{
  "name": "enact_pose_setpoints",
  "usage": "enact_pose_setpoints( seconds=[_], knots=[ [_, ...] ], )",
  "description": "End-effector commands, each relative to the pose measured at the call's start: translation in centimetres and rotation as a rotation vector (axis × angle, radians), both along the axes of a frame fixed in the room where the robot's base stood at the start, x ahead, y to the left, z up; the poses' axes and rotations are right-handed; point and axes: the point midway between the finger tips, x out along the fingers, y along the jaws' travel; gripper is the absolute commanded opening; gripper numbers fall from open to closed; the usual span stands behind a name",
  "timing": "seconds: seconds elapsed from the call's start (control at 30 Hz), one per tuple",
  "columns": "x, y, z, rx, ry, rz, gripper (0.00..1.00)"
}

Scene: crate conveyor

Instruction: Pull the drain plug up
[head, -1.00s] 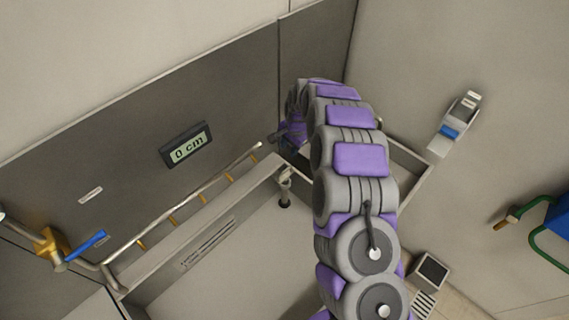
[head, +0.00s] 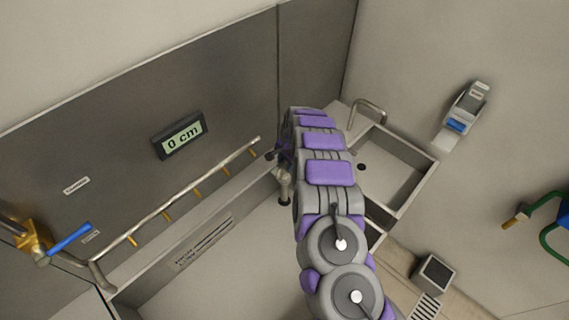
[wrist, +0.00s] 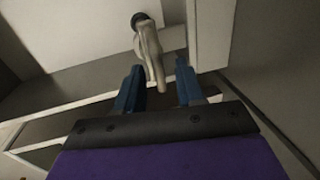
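The drain plug (head: 284,188) is a grey upright piece with a dark foot in the large basin, just left of my arm in the head view. In the wrist view the plug (wrist: 148,48) has a bent grey handle and a dark round end. My gripper (wrist: 158,82) is open, with its two blue fingers apart. The lower end of the handle appears between the fingers, with gaps visible on both sides. I cannot tell how deep it sits between them. My arm hides most of the gripper in the head view.
A metal pipe with yellow nozzles (head: 180,200) runs along the basin's back edge. A display (head: 181,134) on the wall reads 0 cm. A blue-handled valve (head: 68,239) is at left. A smaller sink (head: 428,176) with a tap (head: 368,108) lies right of my arm.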

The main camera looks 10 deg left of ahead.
Motion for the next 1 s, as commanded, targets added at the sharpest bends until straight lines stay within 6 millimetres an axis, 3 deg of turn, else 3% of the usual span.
enact_pose_setpoints(
  seconds=[0.23, 0.63, 1.0],
  knots=[
    [0.06, 0.3, -0.09, -0.004, 0.0, 0.0, 0.38],
    [0.07, 0.53, -0.13, -0.004, -0.001, 0.0, 0.0],
    [0.14, 0.5, -0.03, -0.003, -0.003, -0.001, 0.0]
  ],
)
